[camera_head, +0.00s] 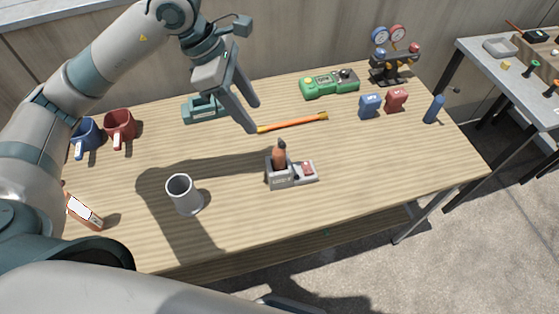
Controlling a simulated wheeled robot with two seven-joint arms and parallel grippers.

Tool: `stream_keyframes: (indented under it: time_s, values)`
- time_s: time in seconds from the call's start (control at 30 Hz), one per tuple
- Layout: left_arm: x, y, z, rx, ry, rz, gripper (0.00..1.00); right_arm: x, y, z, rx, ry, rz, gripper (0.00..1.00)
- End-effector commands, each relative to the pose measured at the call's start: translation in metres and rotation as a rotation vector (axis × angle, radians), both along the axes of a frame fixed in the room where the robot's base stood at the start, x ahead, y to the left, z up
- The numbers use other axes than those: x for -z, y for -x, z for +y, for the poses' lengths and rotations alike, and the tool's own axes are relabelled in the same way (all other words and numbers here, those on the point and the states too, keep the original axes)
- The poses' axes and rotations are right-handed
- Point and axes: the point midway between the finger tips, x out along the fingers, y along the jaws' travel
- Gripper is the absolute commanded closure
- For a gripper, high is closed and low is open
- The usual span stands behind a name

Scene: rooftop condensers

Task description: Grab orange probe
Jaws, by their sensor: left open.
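A long, thin orange probe (292,123) lies flat on the wooden table (350,200), behind its middle, with yellowish ends. My left gripper (254,116) is open and empty, pointing down above the table. Its fingertips appear just beside the probe's left end. I cannot tell the exact height of the fingers above the table. A second orange-brown item (279,157) with a dark top stands upright in a grey holder (282,181) nearer the front. My right gripper is out of view.
A green-grey device (203,108) stands behind my left gripper. A green case (330,84), blue block (370,105), red block (396,99) and gauge set (394,65) are at the back right. A grey cup (184,194) stands front left; mugs (120,127) stand far left.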

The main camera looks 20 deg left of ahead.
Motion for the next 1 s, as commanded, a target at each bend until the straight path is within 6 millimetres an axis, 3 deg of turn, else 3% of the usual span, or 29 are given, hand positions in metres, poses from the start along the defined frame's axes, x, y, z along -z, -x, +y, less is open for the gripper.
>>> stream_keyframes:
  time_s: [0.27,0.6,0.8,1.0]
  values:
    - [0.011,-0.001,-0.006,0.001,0.001,0.004,0.53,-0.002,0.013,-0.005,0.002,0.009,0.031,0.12]
    - [0.061,-0.006,-0.026,0.0,0.002,0.006,0.53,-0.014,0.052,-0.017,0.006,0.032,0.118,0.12]
    - [0.093,-0.009,-0.038,0.0,0.001,0.005,0.53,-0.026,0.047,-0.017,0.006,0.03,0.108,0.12]
    - [0.111,-0.012,-0.045,-0.001,0.001,0.001,0.53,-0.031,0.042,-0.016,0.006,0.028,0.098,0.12]
